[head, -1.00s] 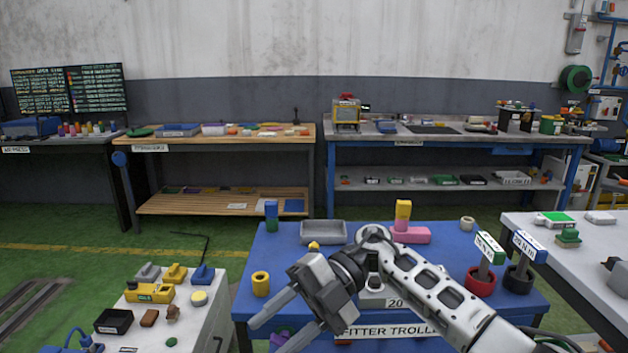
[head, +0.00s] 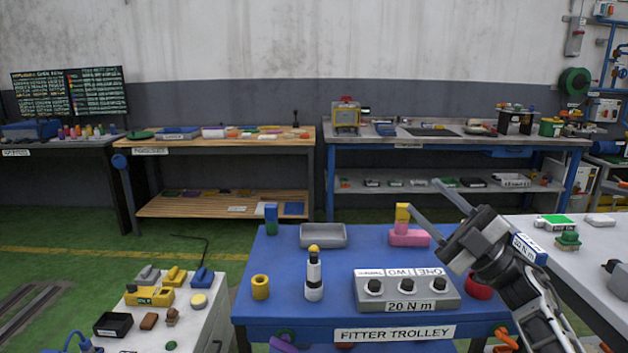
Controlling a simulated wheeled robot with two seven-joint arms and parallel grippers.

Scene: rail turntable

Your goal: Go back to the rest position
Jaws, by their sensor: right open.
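My right gripper (head: 424,222) is open and empty, above the right part of the blue fitter trolley (head: 290,270). Its two grey fingers point up and left, one in front of the pink block (head: 409,238) with the yellow block (head: 403,211) on it. I cannot tell whether a finger touches them. My right arm comes in from the lower right and hides part of a red cup (head: 477,289) and a blue-and-white label block (head: 529,248). My left gripper is not in view.
On the trolley stand a grey box marked 20 N m (head: 405,292), a white-and-black bottle-like piece with a yellow top (head: 314,275), a yellow ring (head: 260,287), a grey tray (head: 323,236) and a blue-and-green block (head: 271,218). Side tables flank the trolley.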

